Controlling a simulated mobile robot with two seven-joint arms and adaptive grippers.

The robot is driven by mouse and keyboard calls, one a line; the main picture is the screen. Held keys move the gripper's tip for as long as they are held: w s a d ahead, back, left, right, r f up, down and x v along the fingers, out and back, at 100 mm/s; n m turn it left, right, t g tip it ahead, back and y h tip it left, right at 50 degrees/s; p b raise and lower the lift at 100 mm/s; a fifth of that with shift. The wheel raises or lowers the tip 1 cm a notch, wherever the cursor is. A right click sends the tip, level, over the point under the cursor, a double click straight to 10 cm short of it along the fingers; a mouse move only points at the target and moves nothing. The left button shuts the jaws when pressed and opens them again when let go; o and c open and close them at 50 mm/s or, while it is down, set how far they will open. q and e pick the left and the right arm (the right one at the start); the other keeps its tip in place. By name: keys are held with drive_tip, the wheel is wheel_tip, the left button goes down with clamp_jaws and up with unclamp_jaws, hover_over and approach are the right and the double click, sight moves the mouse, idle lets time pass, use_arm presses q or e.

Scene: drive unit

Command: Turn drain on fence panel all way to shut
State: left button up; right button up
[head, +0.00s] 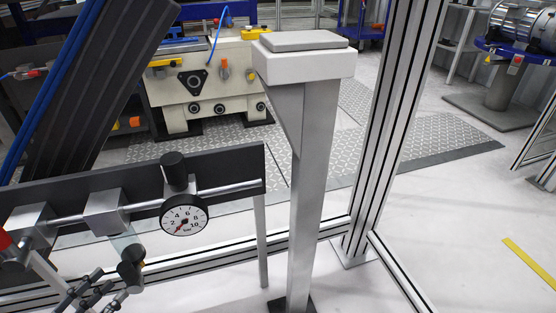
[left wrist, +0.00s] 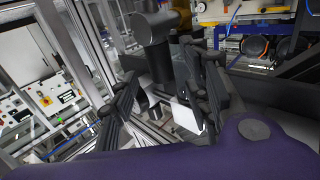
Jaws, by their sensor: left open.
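The dark fence panel (head: 232,170) carries a row of metal blocks, a pipe and a round dial gauge (head: 184,214). A clear bowl (head: 124,241) hangs under one block, with a black rounded drain knob (head: 131,269) at its lower end. My left gripper (head: 98,291) is at the lower left, just below and left of the drain knob, with open fingers; contact cannot be told. In the left wrist view the fingers (left wrist: 163,78) stand apart, with a black cylindrical part (left wrist: 155,25) beyond and between them. The drain's turned position is not readable. My right gripper is not in view.
A black knob (head: 175,168) stands above the gauge, and a red part (head: 4,240) shows at the left edge. A grey post (head: 312,180) and an aluminium frame upright (head: 395,120) stand to the right. A machine (head: 205,85) is behind; open floor lies right.

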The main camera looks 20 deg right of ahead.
sight(132, 278)
use_arm(q)
drive_tip(key=shift+b+x, duration=0.5)
drive_tip(key=shift+x, duration=1.75)
clamp_jaws()
